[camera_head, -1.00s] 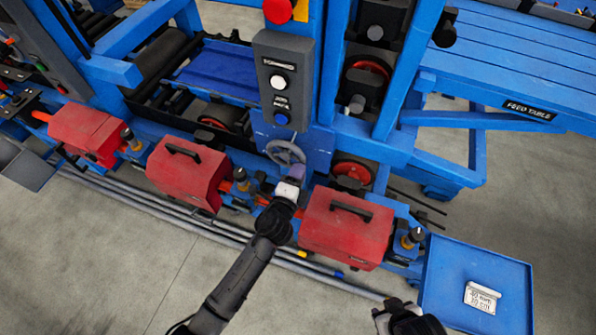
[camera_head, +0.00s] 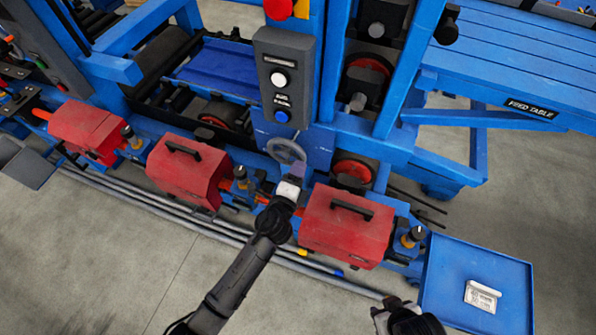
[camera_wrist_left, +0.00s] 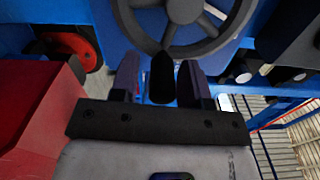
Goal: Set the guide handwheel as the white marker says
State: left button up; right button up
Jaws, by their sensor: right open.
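The grey spoked guide handwheel (camera_head: 286,150) sits on the blue machine front, below the grey button panel. In the left wrist view the handwheel (camera_wrist_left: 184,8) fills the top, with its dark handle (camera_wrist_left: 162,78) pointing down toward me. My left gripper (camera_head: 293,176) is just below the wheel in the head view. In the left wrist view the left gripper (camera_wrist_left: 160,84) is open, with a finger on each side of the handle and gaps visible. My right gripper (camera_head: 398,308) is open at the bottom edge, away from the wheel. I cannot make out a white marker at the wheel.
Red boxes with black handles (camera_head: 186,170) (camera_head: 346,225) flank my left gripper. A blue tray (camera_head: 450,270) at right holds a small pale plate (camera_head: 482,296) with unreadable print. The button panel (camera_head: 283,80) stands above the wheel.

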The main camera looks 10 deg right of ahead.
pick_arm(q)
jog(key=shift+o, duration=0.6)
jog(key=shift+r, duration=0.1)
jog(key=shift+s+a, duration=0.1)
jog(key=shift+s, duration=0.2)
jog(key=v, duration=1.3)
jog(key=shift+n, duration=0.3)
